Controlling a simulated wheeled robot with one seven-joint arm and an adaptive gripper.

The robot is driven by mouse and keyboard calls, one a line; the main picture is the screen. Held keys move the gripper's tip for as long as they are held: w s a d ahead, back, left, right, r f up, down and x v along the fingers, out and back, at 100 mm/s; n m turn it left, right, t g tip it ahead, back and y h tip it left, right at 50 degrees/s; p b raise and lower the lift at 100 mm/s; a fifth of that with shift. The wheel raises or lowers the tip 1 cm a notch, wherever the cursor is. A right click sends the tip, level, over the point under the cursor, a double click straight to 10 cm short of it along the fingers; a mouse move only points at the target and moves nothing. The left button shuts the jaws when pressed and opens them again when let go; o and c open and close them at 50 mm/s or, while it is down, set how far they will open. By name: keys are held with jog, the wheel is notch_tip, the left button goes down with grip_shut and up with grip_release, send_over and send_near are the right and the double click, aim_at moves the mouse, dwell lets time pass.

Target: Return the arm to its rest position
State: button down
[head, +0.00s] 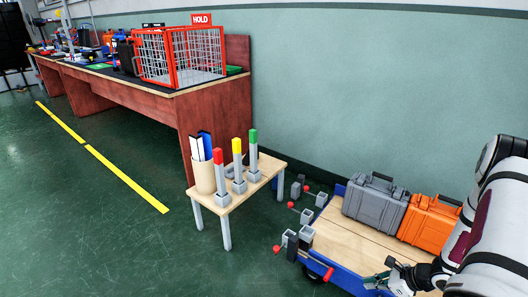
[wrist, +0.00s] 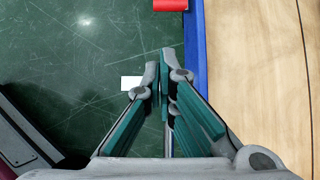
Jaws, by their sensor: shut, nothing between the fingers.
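My gripper (head: 376,279) is low at the bottom right of the head view, by the near edge of a flat wooden cart (head: 345,240) with a blue rim. In the wrist view, the teal-padded fingers of my gripper (wrist: 161,78) are together and hold nothing. They point down over green floor just left of the blue rim. My white arm (head: 495,215) fills the right edge of the head view and hides part of the cart.
A grey case (head: 375,200) and an orange case (head: 428,220) stand on the cart. A small table (head: 222,205) holds red, yellow and green-topped posts and a cup. A long bench (head: 215,105) with a red HOLD cage (head: 185,57) lines the wall. The left floor is clear.

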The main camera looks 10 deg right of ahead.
jog(key=w+a+r+n+y, duration=0.1)
jog(key=w+a+r+n, duration=0.15)
jog(key=r, duration=0.35)
jog(key=w+a+r+n, duration=0.1)
jog(key=w+r+n, duration=0.15)
jog(key=r, duration=0.25)
jog(key=s+a+r+n+g+y, duration=0.15)
jog(key=a+r+n, duration=0.35)
jog(key=a+r, duration=0.55)
jog(key=s+a+r+n+g, duration=0.1)
jog(key=a+r+n+g, duration=0.35)
jog(key=r, duration=0.95)
jog(key=s+a+r+n+h, duration=0.3)
jog(key=s+a+r+n, duration=0.5)
jog(key=s+a, duration=0.3)
jog(key=s+d+r+n+h, duration=0.25)
jog(key=s+n+h, duration=0.3)
jog(key=s, duration=0.95)
notch_tip(320, 180, up, 31)
jog(key=t+y+p, duration=0.1)
jog(key=t+p, duration=0.3)
jog(key=p, duration=2.5)
jog(key=shift+s+d, duration=0.2)
jog(key=shift+d, duration=0.05)
